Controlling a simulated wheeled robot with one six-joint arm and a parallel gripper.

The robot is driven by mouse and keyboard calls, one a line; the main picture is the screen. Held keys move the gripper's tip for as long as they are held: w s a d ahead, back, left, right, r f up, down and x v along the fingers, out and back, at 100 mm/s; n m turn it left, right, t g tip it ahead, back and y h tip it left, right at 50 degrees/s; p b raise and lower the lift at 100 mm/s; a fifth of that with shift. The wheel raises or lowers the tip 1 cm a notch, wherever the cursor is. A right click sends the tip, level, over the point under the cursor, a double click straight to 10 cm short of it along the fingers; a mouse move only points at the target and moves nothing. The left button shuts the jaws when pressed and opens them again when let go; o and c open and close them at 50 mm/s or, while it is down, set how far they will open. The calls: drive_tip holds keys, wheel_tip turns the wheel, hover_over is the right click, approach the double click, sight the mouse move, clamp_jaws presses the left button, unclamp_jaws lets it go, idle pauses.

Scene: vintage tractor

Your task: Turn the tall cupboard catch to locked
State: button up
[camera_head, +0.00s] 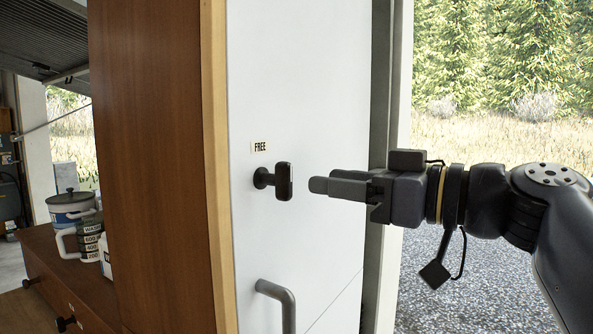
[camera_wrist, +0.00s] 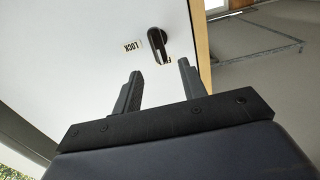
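The tall cupboard catch (camera_head: 283,181) is a dark turn handle on a short stem on the white cupboard door (camera_head: 300,80). Its grip stands upright in the head view, below a FREE label (camera_head: 259,147). In the wrist view the catch (camera_wrist: 157,42) lies beyond the fingertips, partly covering the label at its lower end. A LOCK label (camera_wrist: 132,46) is left of it there. My gripper (camera_head: 318,186) is just right of the catch, apart from it. In the wrist view my gripper (camera_wrist: 160,80) is open and empty, its fingers spread.
A grey bar handle (camera_head: 280,300) projects from the door below the catch. A brown wooden side panel (camera_head: 150,160) stands left of the door. Further left, a lidded pot (camera_head: 70,207) and a marked jug (camera_head: 90,240) stand on a wooden counter. Open ground lies to the right.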

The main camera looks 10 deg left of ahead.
sight(291, 176)
drive_tip(key=p+x, duration=0.3)
drive_tip(key=x, duration=0.5)
drive_tip(key=shift+w+a, duration=0.25)
drive_tip(key=shift+a, duration=0.1)
drive_tip(key=shift+c, duration=0.6)
clamp_jaws()
